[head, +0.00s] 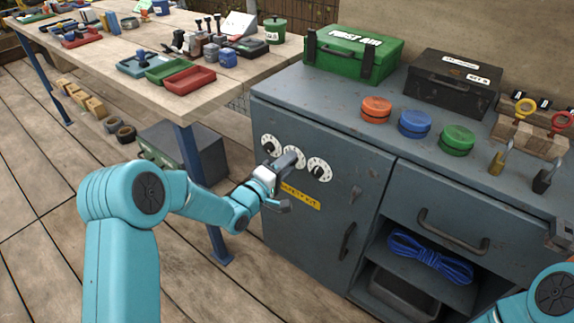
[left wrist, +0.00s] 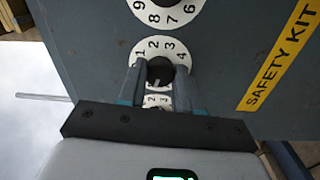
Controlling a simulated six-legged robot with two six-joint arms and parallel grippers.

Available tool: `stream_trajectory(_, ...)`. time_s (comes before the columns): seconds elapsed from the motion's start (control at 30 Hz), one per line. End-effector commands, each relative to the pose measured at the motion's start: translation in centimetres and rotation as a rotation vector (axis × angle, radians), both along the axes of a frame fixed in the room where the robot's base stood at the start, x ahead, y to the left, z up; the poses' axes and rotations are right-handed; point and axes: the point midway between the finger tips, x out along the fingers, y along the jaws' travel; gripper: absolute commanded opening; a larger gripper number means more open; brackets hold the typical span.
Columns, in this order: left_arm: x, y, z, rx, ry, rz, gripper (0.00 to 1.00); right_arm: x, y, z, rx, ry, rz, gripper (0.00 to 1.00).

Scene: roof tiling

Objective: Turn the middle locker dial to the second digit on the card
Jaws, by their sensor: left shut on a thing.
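The grey locker door (head: 330,215) carries three white dials in a row, left (head: 270,145), middle (head: 298,154) and right (head: 320,169), each with a black knob. My left gripper (head: 287,162) is at the middle dial and partly covers it. In the left wrist view its fingers (left wrist: 160,78) are shut on the black knob of the middle dial (left wrist: 160,45). A pale mark shows on the knob's near side. I cannot identify a card with a readable code. My right gripper is out of view.
A yellow SAFETY KIT label (left wrist: 278,55) is beside the dials. The locker door has a dark handle (head: 346,241). On the cabinet top are a green first aid box (head: 352,55), a black box (head: 452,85) and coloured round lids. A wooden workbench (head: 100,65) stands behind left.

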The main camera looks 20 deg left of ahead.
Motion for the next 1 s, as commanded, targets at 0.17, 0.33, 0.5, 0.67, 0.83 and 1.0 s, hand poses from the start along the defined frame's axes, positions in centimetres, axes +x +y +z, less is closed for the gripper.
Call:
stream_trajectory(0.17, 0.03, 0.05, 0.12, -0.158, 0.053, 0.002, 0.03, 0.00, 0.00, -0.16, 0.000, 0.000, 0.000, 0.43)
stream_trajectory(0.33, 0.03, 0.04, 0.15, -0.310, 0.108, 0.002, 0.03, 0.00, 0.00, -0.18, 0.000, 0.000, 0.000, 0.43)
stream_trajectory(0.5, 0.02, 0.02, 0.17, -0.462, 0.164, 0.001, 0.03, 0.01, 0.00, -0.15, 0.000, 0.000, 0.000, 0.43)
stream_trajectory(0.67, 0.02, 0.00, 0.17, -0.605, 0.215, 0.001, 0.03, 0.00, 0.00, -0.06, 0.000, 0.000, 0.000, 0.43)
stream_trajectory(0.83, 0.02, 0.01, 0.18, -0.754, 0.270, 0.002, 0.03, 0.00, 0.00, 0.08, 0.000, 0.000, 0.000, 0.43)
stream_trajectory(1.0, 0.01, 0.02, 0.17, -0.889, 0.319, 0.002, 0.03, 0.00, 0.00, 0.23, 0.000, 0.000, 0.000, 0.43)
